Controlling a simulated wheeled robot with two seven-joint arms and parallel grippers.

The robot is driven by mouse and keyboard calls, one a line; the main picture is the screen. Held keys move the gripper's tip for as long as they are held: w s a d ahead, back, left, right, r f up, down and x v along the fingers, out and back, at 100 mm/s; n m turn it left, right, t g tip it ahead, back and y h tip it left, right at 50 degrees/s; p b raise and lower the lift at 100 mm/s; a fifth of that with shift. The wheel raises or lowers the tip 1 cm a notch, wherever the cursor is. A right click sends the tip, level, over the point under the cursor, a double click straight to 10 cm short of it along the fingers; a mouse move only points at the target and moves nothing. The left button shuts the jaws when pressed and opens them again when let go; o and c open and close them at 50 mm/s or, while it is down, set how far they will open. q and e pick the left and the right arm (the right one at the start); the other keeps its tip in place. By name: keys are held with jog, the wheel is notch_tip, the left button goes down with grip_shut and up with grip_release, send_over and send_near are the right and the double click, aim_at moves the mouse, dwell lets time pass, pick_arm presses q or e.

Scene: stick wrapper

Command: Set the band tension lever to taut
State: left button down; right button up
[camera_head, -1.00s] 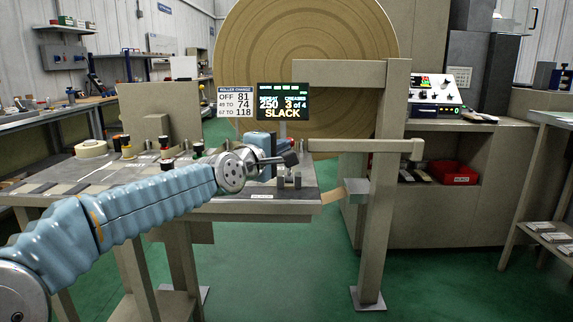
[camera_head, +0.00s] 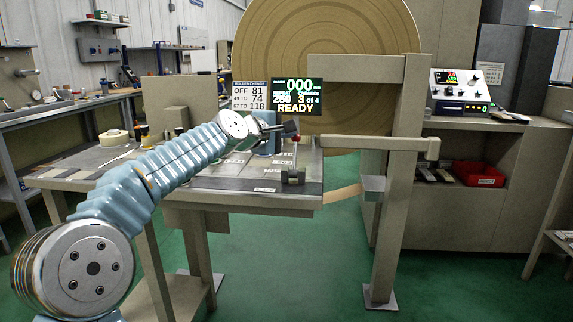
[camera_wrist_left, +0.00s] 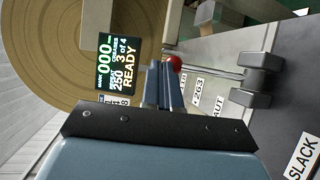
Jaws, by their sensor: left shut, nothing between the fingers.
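The band tension lever is a thin metal rod with a red knob (camera_head: 296,138), pivoting in a grey bracket (camera_head: 293,176) at the table's front right. In the left wrist view the rod runs from the bracket (camera_wrist_left: 255,80) to the red knob (camera_wrist_left: 174,62), on the side of the partly hidden TAUT label (camera_wrist_left: 216,107) and away from the SLACK label (camera_wrist_left: 303,158). The display (camera_head: 297,96) reads READY. My left gripper (camera_head: 290,128) is shut and empty, its fingertips (camera_wrist_left: 161,66) beside the knob; I cannot tell if they touch. My right gripper is out of view.
A beige post frame (camera_head: 398,180) with a horizontal arm stands right of the table (camera_head: 230,200). A large brown roll (camera_head: 330,40) is behind the display. A tape roll (camera_head: 115,137) lies at the table's back left. Green floor is open in front.

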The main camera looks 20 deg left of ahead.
pick_arm(q)
jog(key=shift+w+a, duration=0.15)
jog(key=shift+w, duration=0.35)
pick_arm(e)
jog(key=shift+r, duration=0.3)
pick_arm(q)
jog(key=shift+f, duration=0.15)
jog(key=s+a+r+p, duration=0.1)
jog(key=s+a+r, duration=0.2)
jog(key=s+r, duration=0.5)
jog(key=v, duration=0.3)
jog(key=shift+f+p, duration=0.3)
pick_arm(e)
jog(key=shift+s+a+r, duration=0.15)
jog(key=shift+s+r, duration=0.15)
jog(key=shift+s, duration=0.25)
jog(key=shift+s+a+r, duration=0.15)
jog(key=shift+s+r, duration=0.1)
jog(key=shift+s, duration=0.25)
